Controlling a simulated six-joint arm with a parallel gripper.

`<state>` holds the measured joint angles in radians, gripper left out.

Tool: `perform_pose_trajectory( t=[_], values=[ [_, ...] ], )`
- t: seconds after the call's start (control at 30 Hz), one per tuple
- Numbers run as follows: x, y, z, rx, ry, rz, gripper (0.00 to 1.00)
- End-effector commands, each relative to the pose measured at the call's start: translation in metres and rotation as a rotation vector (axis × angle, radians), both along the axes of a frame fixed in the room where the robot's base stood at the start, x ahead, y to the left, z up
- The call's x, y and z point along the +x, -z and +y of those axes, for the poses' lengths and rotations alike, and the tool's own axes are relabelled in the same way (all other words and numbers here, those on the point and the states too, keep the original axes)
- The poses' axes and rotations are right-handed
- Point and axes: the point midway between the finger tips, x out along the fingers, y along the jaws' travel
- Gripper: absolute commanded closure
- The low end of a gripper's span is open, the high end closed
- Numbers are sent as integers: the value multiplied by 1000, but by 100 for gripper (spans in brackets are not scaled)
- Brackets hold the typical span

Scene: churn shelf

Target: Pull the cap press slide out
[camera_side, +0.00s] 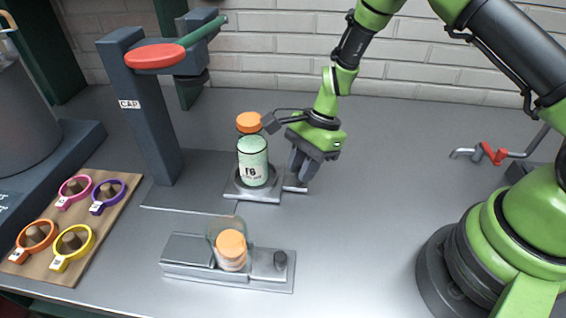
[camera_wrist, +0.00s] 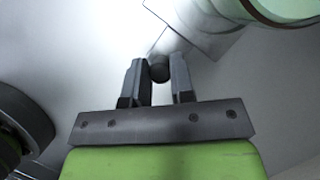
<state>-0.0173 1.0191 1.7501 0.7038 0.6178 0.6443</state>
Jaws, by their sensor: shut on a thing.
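The cap press is a dark column labelled CAP (camera_side: 129,104) with a red disc (camera_side: 155,56) and a green lever (camera_side: 205,33) on top. Its slide (camera_side: 236,192) lies out to the right of the column's base plate, carrying an upright pale green jar (camera_side: 253,165). The slide also shows in the wrist view (camera_wrist: 207,32), with part of the jar (camera_wrist: 285,8). My gripper (camera_side: 298,177) is low at the slide's right end. In the wrist view its fingers (camera_wrist: 160,82) are shut on the slide's dark knob (camera_wrist: 159,69). The fingers hide the knob in the side view.
An orange cap (camera_side: 249,122) shows behind the jar. A board (camera_side: 112,228) with several coloured rings lies left. A red-handled crank (camera_side: 494,153) stands right. The table between is clear.

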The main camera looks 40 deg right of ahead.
Motion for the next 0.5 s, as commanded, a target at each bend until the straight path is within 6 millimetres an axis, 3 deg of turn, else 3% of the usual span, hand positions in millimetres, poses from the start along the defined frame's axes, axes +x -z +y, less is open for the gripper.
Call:
perform_pose_trajectory(
  t=[0.2,0.5],
  values=[
    [-17,0,-19,-6,2,-4,100],
    [-21,0,-23,-7,-2,-5,100]
  ],
)
